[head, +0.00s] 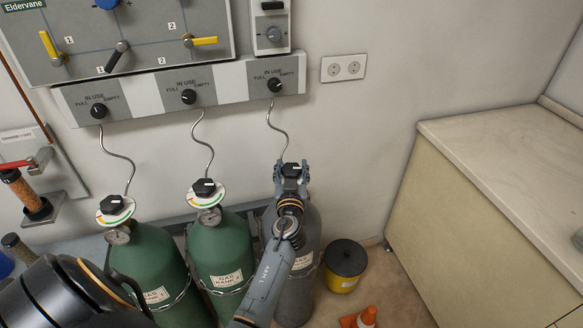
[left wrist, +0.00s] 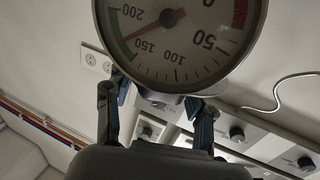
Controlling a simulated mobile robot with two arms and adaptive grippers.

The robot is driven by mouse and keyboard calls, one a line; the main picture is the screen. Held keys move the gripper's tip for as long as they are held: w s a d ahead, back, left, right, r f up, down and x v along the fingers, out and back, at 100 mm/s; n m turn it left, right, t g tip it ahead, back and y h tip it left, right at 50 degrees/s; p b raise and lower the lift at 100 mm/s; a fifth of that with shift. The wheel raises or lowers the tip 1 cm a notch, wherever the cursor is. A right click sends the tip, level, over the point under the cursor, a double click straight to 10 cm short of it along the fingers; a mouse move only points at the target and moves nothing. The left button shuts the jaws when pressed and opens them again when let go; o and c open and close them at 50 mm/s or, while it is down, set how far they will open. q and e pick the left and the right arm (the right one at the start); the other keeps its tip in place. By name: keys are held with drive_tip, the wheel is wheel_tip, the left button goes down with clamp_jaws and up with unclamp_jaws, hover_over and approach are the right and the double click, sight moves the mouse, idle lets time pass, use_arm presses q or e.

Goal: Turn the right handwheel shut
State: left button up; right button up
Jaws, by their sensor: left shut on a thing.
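The right handwheel (head: 292,169) is a dark knob with a white mark, on top of the grey gas cylinder (head: 293,290), the rightmost of the three. My left gripper (head: 291,174) comes down over it with one finger on each side, shut on it. In the left wrist view my two fingers (left wrist: 156,112) reach up on either side of a round gauge (left wrist: 190,45). Its red needle lies between 150 and 200. The gauge hides the handwheel there. My right gripper is not in view.
Two green cylinders (head: 148,255) (head: 222,250) with black handwheels (head: 112,204) (head: 204,188) stand to the left. A thin hose (head: 274,128) hangs above the right handwheel. A yellow bin (head: 345,268), an orange cone (head: 367,316) and a beige counter (head: 470,215) are to the right.

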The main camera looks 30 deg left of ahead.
use_arm(q)
drive_tip(key=m+t+h+p, duration=0.1)
drive_tip(key=h, duration=0.1)
drive_tip(key=m+h+p, duration=0.2)
drive_tip(key=m+t+h+p, duration=0.1)
drive_tip(key=h, duration=0.1)
drive_tip(key=shift+a+r+m+t, duration=0.1)
drive_tip(key=shift+r+m+t, duration=0.2)
drive_tip(key=m+h+p, duration=0.1)
drive_tip(key=h, duration=0.1)
drive_tip(key=m+h, duration=0.1)
drive_tip(key=h, duration=0.1)
drive_tip(key=shift+f+m+p, duration=0.15)
drive_tip(key=shift+m+p, duration=0.15)
drive_tip(key=shift+p, duration=0.05)
drive_tip(key=m+h, duration=0.2)
drive_tip(key=h, duration=0.1)
drive_tip(key=shift+f+h, duration=0.1)
drive_tip(key=shift+h, duration=0.3)
drive_tip(key=shift+m+h+b, duration=0.3)
drive_tip(key=shift+m+h, duration=0.3)
drive_tip(key=shift+h, duration=0.3)
drive_tip(key=shift+g+h, duration=0.3)
drive_tip(key=shift+g, duration=0.1)
drive_tip(key=o, duration=1.2)
drive_tip(key=shift+w, duration=0.1)
drive_tip(key=v, duration=1.2)
